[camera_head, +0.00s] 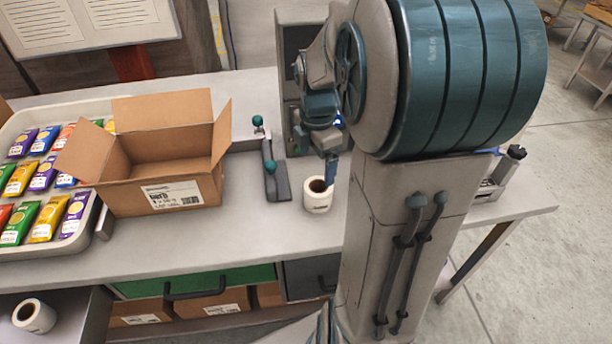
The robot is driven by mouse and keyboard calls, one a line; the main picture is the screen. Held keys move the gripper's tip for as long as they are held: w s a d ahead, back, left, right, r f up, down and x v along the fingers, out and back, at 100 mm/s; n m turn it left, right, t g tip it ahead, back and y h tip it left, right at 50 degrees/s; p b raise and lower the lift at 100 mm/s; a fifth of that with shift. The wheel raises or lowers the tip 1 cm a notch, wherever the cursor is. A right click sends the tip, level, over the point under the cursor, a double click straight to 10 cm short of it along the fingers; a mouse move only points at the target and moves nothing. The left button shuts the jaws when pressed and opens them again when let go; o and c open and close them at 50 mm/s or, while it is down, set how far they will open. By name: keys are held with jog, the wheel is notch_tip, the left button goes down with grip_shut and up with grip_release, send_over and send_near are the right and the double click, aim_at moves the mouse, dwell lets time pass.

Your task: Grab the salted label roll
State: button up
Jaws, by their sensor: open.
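A white label roll (317,200) with a dark open core and small dark print stands upright on the grey bench. A second white roll (34,316) sits in the open drawer or tray at the lower left. The print on both is too small to read, so I cannot tell which is salted. My gripper (329,172) is open and points down at the right rim of the bench roll. One teal finger shows close to or touching that rim; the other finger is not clear. My arm hides the bench right of the roll.
An open cardboard box (165,195) stands left on the bench, beside a tray (75,245) of colourful packets. Drawers (205,283) and cartons (140,312) are below. Bench front is clear.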

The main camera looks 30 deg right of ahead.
aim_at(318, 195)
jog(key=shift+n, duration=0.7)
jog(key=f, duration=0.9)
jog(key=shift+w+d, duration=0.3)
jog(key=shift+d, duration=0.1)
jog(key=shift+d+f, duration=0.2)
jog(key=shift+f, duration=2.45)
jog(key=shift+c, duration=0.3)
jog(key=c, duration=1.1)
jog(key=shift+r, duration=0.1)
